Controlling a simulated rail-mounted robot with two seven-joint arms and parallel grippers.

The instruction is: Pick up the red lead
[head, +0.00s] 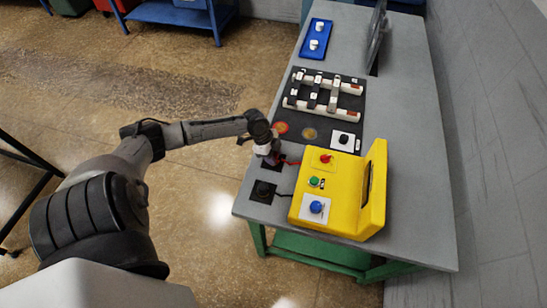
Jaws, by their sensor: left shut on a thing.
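My left gripper (273,160) points down at the left edge of the grey table. It is shut on the red lead, whose thin red cable (291,162) shows between the gripper and the yellow box (341,205). The gripper hides most of the lead's end; I cannot tell whether it is clear of the table. A black lead (263,189) sits on a dark square pad just below, with its cable running toward the yellow box. My right gripper is not in view.
The yellow box carries red (325,158), green (314,182) and blue (316,207) knobs. Beyond the gripper lies a dark board (298,122) with white bars and coloured discs. The table's right side is mostly clear.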

